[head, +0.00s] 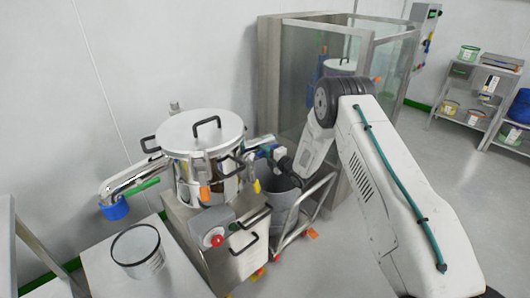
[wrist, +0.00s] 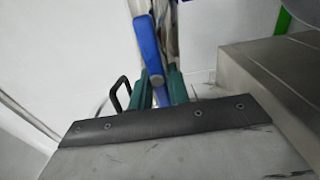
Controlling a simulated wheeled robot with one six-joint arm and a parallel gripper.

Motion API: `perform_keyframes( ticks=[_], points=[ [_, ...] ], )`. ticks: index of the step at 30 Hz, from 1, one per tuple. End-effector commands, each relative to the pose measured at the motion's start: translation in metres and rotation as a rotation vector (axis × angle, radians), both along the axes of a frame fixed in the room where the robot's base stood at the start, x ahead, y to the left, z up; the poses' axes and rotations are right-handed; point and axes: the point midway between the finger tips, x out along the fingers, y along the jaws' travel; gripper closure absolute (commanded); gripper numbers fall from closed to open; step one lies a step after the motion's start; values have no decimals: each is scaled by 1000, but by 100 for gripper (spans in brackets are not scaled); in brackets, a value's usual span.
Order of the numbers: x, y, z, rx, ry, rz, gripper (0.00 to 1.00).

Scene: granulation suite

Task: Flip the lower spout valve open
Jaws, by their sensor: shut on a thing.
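A steel vessel (head: 205,165) with a lid stands on a cabinet in the head view. A spout (head: 262,140) on its right side reaches toward my gripper (head: 274,152). In the wrist view, a blue lever (wrist: 148,45) runs down between the green fingers of my gripper (wrist: 164,88), which is shut on it. The lever's lower end sits between the fingers, and the valve body is only partly visible. In the head view my wrist hides much of this valve. I cannot tell the valve's position.
A left spout (head: 128,178) has a blue end and a green lever. A grey bucket (head: 277,190) stands on a wheeled cart (head: 312,210) under my gripper. A glass enclosure (head: 300,70) stands close behind. A clear container (head: 138,250) is at front left. Open floor lies at right.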

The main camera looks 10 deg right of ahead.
Motion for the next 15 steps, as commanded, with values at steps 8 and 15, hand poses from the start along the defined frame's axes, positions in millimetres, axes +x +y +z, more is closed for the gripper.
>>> perform_keyframes(
  ticks=[8, 15],
  points=[
    [-1, -1, -1, -6, 0, -1, 100],
    [-1, -1, -1, -4, 0, -1, 61]
  ],
)
